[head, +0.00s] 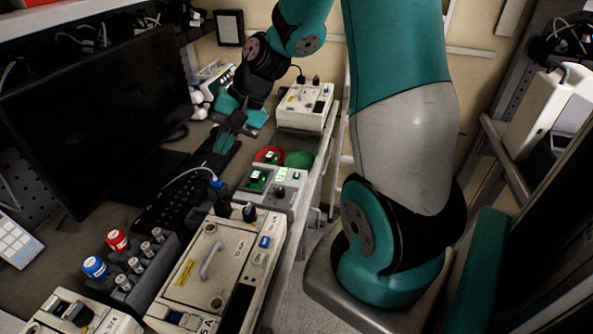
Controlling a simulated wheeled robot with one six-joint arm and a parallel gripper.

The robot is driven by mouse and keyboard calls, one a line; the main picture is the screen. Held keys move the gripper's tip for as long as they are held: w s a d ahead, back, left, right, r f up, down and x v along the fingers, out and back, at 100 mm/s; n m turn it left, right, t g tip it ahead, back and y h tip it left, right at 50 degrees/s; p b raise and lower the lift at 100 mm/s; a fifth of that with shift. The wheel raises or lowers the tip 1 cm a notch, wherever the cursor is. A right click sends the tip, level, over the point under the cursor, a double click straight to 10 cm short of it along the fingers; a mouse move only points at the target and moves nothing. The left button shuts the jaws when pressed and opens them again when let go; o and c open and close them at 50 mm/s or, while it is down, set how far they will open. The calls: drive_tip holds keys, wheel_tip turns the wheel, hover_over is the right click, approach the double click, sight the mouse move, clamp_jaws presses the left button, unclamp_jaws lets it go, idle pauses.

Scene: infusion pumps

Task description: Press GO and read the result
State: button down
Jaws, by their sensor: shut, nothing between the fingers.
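A small grey tester box (272,190) stands at the bench's front edge, with lit green displays or labels and small controls on its top. I cannot read its text or tell which control is GO. My gripper (222,146) is shut and empty, pointing down over the bench beyond the keyboard. It is up and to the left of the tester box in the picture, apart from it.
A black monitor (95,120) and keyboard (185,188) are at left. A red dish (268,154) and a green dish (299,158) lie behind the tester. Pumps stand behind (304,106) and in front (208,278). Red and blue capped vials (95,267) stand at lower left.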

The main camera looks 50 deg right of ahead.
drive_tip(key=d+f+m+t, duration=0.2)
drive_tip(key=d+f+m, duration=0.3)
drive_tip(key=d, duration=0.6)
drive_tip(key=m+t+h+p, duration=0.1)
drive_tip(key=m+t, duration=0.2)
drive_tip(key=m, duration=0.4)
hover_over(298, 176)
wheel_tip(298, 176, down, 4)
drive_tip(key=shift+w, duration=0.1)
wheel_tip(298, 176, down, 7)
drive_tip(key=b, duration=0.6)
drive_tip(key=shift+r, duration=0.2)
drive_tip(key=shift+f+b, duration=0.7)
drive_tip(key=shift+f, duration=0.4)
drive_tip(key=shift+f, duration=0.4)
